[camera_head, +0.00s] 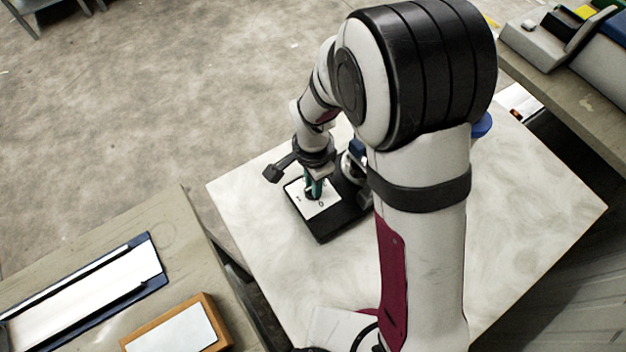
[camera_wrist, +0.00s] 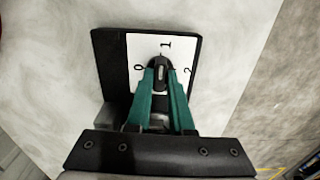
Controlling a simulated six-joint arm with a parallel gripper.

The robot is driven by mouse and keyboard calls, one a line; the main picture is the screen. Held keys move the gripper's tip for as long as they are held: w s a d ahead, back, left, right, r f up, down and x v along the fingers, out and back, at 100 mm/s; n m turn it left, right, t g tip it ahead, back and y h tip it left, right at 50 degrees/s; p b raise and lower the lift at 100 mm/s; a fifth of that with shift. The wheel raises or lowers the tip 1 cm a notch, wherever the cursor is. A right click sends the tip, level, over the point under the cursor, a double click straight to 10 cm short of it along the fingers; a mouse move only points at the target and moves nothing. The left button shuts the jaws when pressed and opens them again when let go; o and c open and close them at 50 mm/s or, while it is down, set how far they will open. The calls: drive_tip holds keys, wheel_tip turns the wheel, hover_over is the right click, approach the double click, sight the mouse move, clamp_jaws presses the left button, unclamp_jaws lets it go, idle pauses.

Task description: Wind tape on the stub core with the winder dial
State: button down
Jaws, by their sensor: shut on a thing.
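The winder's black base (camera_head: 322,234) lies on the pale table, with a white dial plate (camera_head: 326,207) on top. In the wrist view the plate (camera_wrist: 182,47) carries the marks 0, 1 and 2. A dark dial knob (camera_wrist: 157,64) stands on the plate below the 1, with its rounded end towards the top; its exact setting is unclear. My gripper (camera_head: 313,195) points down at the dial. Its teal fingers (camera_wrist: 162,84) are shut on the knob, one on each side. I cannot make out the stub core or tape; my arm hides part of the winder.
A blue round thing (camera_head: 482,125) shows at my arm's right. A side bench (camera_head: 180,235) at left holds a wood-framed tray (camera_head: 222,337). The table's right side is clear.

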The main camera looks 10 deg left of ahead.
drive_tip(key=m, duration=0.4)
drive_tip(key=shift+m, duration=0.3)
drive_tip(key=m, duration=1.4)
drive_tip(key=shift+m, duration=0.6)
drive_tip(key=c, duration=0.8)
unclamp_jaws()
